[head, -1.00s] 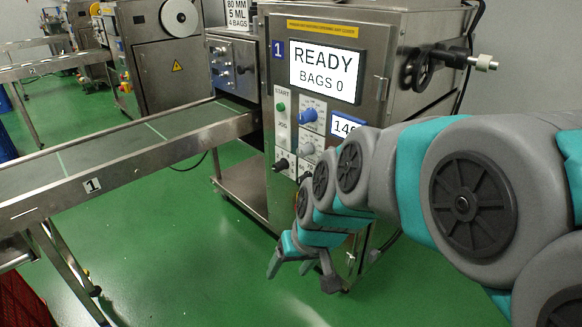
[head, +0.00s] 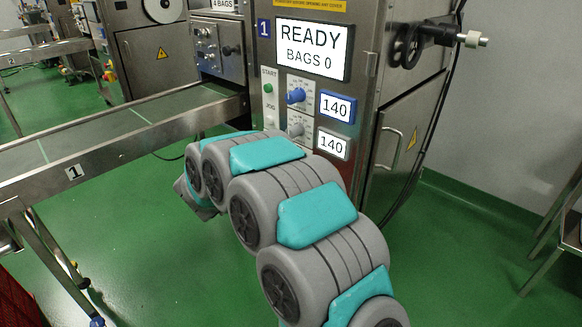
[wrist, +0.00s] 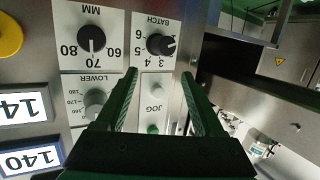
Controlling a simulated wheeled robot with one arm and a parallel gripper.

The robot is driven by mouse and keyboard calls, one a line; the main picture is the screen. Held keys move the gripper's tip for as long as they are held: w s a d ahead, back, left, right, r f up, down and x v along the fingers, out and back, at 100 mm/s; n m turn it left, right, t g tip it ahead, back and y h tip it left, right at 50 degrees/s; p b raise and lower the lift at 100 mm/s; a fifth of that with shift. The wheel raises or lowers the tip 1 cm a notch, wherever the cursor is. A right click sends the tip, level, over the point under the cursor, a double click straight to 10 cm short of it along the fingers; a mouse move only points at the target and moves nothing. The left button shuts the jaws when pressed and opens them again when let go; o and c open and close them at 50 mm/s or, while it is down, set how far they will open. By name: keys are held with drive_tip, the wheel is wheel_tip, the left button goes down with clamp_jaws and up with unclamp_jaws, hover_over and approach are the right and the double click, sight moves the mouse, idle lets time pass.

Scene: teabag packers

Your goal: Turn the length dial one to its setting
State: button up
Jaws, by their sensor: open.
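The length dial, a black knob (wrist: 91,39) on a white plate marked MM with 60, 70 and 80, shows upside down in the wrist view at the upper left. Its pointer seems to face near 70, but is small. My arm hides this dial in the head view. My gripper (wrist: 159,74) is open and empty. Its two dark green fingers reach toward the panel, right of and below the dial in the picture, with the JOG plate showing between them. The dial is not between the fingers. My arm hides the gripper in the head view.
The BATCH knob (wrist: 160,44) is beside the length dial, and the grey LOWER knob (wrist: 95,99) is near the left finger. A blue knob (head: 296,96) and two 140 displays (head: 337,107) are on machine 1.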

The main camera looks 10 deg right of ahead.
drive_tip(key=s+d+f+m+g+h, duration=0.2)
drive_tip(key=s+d+f+h, duration=0.25)
drive_tip(key=h, duration=0.25)
drive_tip(key=x, duration=0.7)
drive_tip(key=shift+s+d+b, duration=0.15)
drive_tip(key=shift+s+b, duration=0.15)
drive_tip(key=shift+b, duration=0.05)
clamp_jaws()
